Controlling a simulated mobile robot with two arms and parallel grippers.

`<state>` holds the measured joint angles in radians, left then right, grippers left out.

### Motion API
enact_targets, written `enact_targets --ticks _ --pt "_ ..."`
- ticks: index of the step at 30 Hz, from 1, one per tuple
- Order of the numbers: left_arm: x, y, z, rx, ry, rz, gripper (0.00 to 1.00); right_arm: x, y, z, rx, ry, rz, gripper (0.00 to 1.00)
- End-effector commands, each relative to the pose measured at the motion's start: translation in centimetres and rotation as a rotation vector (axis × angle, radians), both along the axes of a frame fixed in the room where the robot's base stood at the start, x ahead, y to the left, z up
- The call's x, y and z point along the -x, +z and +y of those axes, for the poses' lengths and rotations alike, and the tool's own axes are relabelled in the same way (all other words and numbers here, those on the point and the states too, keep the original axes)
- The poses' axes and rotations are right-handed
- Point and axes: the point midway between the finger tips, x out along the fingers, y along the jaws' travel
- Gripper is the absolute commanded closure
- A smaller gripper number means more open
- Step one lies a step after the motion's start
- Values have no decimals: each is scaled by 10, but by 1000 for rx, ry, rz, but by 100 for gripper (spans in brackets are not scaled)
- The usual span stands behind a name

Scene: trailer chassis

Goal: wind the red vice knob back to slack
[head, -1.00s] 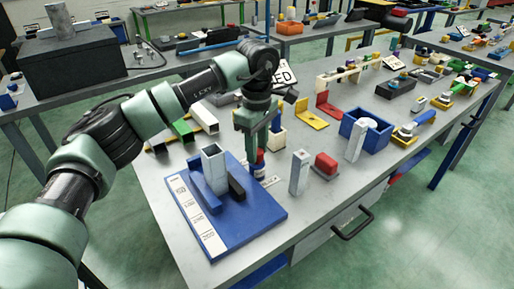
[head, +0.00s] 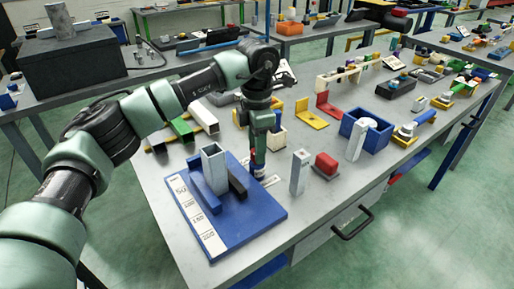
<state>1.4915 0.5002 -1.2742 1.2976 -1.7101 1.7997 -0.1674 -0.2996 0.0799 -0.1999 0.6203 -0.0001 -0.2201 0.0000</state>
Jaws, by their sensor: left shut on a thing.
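The vice stands on a blue base plate (head: 245,222) at the front left of the bench. A grey square tube (head: 213,162) stands upright between a blue jaw (head: 205,194) and a black jaw (head: 237,182). The red vice knob (head: 259,172) is just right of the plate's far corner, mostly hidden by my left gripper. My left gripper (head: 258,160) points down from above and is shut on the knob. Its fingertips are small and partly merge with the knob.
A blue bin (head: 366,135) is further right. Behind are a yellow bracket (head: 308,118) and a white-ended bar (head: 205,121). The bench's front right edge is clear.

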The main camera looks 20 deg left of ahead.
Motion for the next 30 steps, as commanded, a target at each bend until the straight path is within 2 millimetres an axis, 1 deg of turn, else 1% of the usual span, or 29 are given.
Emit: enact_targets --ticks 21,30 --pt "-1 1 1 -1 679 -2 100 0 -3 0 0 1 0 64" --pt "-1 1 1 0 912 -2 100 0 -3 0 0 0 1 64"
